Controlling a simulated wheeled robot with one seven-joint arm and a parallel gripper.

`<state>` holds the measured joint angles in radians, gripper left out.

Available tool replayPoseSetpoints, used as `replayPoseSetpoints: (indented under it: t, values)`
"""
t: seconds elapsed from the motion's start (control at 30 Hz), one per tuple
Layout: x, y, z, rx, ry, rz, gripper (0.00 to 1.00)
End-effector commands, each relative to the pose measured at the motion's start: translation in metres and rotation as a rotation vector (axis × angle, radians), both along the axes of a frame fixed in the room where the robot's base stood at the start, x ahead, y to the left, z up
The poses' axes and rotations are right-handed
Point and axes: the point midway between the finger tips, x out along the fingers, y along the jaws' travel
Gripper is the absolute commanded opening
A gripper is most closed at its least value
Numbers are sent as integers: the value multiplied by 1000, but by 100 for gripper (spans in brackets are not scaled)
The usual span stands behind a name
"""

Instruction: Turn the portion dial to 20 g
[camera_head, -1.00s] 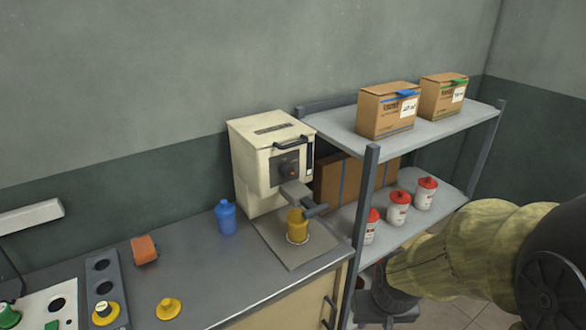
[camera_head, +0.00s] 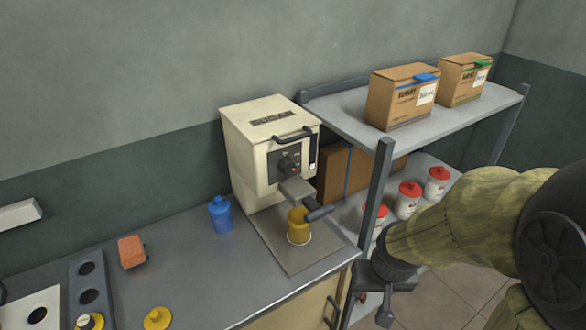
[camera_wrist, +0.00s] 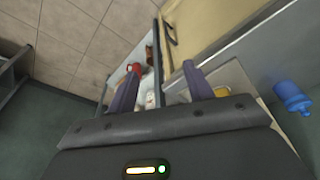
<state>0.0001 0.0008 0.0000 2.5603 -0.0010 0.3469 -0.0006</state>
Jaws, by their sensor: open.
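The cream press machine (camera_head: 265,150) stands on the counter against the wall. Its dark front panel carries a round dial (camera_head: 287,165); the dial's setting is too small to read. A grey spout and dark handle (camera_head: 318,213) stick out below, over a yellow cup (camera_head: 298,226). My gripper (camera_head: 385,290) is low at the right, beyond the counter's end and in front of the shelf, well away from the dial. In the wrist view my gripper (camera_wrist: 160,88) is open with nothing between its fingers. The dial is not visible there.
A blue bottle (camera_head: 220,215), an orange sponge (camera_head: 131,251) and a yellow lid (camera_head: 157,318) are on the counter (camera_head: 200,275). The metal shelf (camera_head: 375,195) right of the press holds two cardboard boxes (camera_head: 400,97) and red-lidded jars (camera_head: 408,199).

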Motion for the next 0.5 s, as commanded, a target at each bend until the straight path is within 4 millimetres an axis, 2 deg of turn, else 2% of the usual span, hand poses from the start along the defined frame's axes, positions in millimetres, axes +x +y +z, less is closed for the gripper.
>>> replayPoseSetpoints:
  t: [0.17,0.37,0.5]
  values:
    - [14,-4,12,-19,-35,36,59]
    - [54,-7,35,-57,-150,159,59]
    - [83,-3,50,-65,-253,270,59]
